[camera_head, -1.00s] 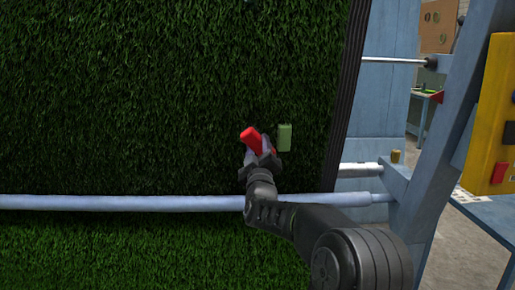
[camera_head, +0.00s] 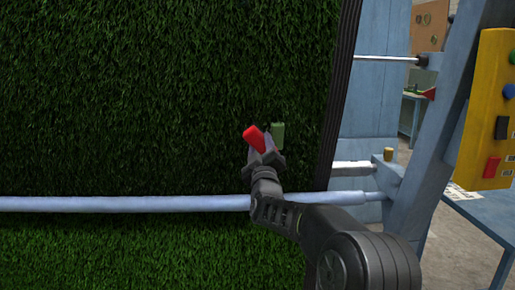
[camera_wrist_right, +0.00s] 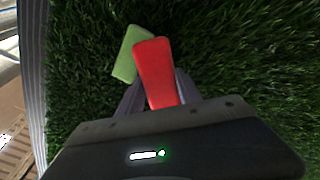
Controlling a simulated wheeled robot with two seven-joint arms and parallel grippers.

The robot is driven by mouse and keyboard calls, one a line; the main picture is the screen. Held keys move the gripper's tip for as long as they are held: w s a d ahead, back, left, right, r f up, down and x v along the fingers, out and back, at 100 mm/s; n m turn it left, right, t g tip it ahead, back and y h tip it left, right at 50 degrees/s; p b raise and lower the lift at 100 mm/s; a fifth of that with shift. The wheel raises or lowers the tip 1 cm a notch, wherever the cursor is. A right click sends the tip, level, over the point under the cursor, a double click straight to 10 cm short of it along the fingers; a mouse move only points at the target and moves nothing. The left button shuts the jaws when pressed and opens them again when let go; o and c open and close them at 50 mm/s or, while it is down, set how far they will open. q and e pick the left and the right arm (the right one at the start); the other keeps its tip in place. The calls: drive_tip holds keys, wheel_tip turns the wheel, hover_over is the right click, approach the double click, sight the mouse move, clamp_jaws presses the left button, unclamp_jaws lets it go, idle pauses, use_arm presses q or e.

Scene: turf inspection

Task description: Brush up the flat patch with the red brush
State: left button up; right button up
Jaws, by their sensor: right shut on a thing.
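The red brush (camera_head: 255,138) is held in my right gripper (camera_head: 265,158), which is shut on it in front of the upright green turf (camera_head: 150,90). In the right wrist view the red brush (camera_wrist_right: 155,70) stands out between the two fingers of my right gripper (camera_wrist_right: 158,98). A light green block (camera_head: 278,136) is at the turf just right of the brush; it also shows in the right wrist view (camera_wrist_right: 130,55), partly behind the brush. I cannot make out a flat patch in the turf. My left gripper is not in view.
A pale horizontal roller (camera_head: 120,203) crosses in front of the turf, below the brush. A dark edge strip (camera_head: 340,90) bounds the turf on the right. Beyond it stand a blue frame (camera_head: 450,130) and a yellow control box (camera_head: 490,110) with buttons.

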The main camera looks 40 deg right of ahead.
drive_tip(key=shift+s+d+r, duration=0.15)
drive_tip(key=shift+s+d, duration=0.15)
drive_tip(key=shift+d, duration=0.1)
drive_tip(key=shift+d, duration=0.1)
drive_tip(key=shift+s+d+b, duration=0.65)
drive_tip(key=shift+d, duration=0.1)
drive_tip(key=shift+s+d+b, duration=0.25)
drive_tip(key=shift+d+b, duration=0.1)
drive_tip(key=shift+d, duration=0.05)
drive_tip(key=shift+s+d+r, duration=0.1)
drive_tip(key=shift+s+d, duration=0.25)
drive_tip(key=shift+d, duration=0.05)
